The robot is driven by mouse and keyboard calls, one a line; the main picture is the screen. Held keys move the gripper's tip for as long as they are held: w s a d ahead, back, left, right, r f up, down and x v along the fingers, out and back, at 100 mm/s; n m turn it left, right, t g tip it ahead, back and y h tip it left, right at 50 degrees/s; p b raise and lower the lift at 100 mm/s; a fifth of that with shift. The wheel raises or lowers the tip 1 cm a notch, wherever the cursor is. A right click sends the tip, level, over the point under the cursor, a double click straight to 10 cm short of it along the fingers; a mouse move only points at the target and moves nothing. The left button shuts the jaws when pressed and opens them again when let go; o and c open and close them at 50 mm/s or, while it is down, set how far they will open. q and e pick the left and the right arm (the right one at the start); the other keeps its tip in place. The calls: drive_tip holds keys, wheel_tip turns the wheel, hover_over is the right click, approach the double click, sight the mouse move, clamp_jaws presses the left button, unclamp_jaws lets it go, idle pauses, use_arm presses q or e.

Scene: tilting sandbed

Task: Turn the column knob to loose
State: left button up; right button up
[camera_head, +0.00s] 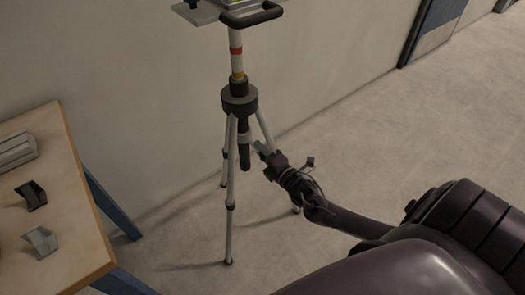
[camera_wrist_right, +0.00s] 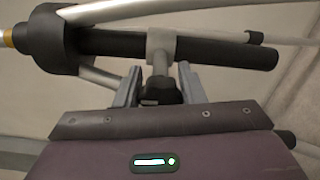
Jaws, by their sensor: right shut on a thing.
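A tripod (camera_head: 240,97) with grey legs stands on the floor near the wall, its dark centre column (camera_head: 244,150) hanging below the black hub. In the right wrist view the dark column (camera_wrist_right: 220,50) runs across the top, with a grey collar (camera_wrist_right: 162,45) around it. The dark column knob (camera_wrist_right: 160,90) sticks out from this collar towards my gripper. My right gripper (camera_head: 262,149) is beside the column, its two grey fingers (camera_wrist_right: 160,88) on either side of the knob and shut on it. The knob's setting cannot be read. My left gripper is out of view.
The tripod's upper pole has red and yellow bands, and a platform with a black handle (camera_head: 252,18) sits on top. A wooden table (camera_head: 85,235) with a grey block and two small brackets stands at left. The floor at right is clear.

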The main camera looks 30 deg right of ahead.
idle(0.4)
drive_tip(key=o, duration=1)
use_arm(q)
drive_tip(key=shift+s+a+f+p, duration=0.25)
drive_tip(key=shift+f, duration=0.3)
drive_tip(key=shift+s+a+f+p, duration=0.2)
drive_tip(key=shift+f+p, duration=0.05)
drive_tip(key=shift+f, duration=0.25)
use_arm(e)
drive_tip(key=s, duration=0.7)
drive_tip(key=shift+s+d, duration=0.3)
drive_tip(key=shift+s, duration=0.1)
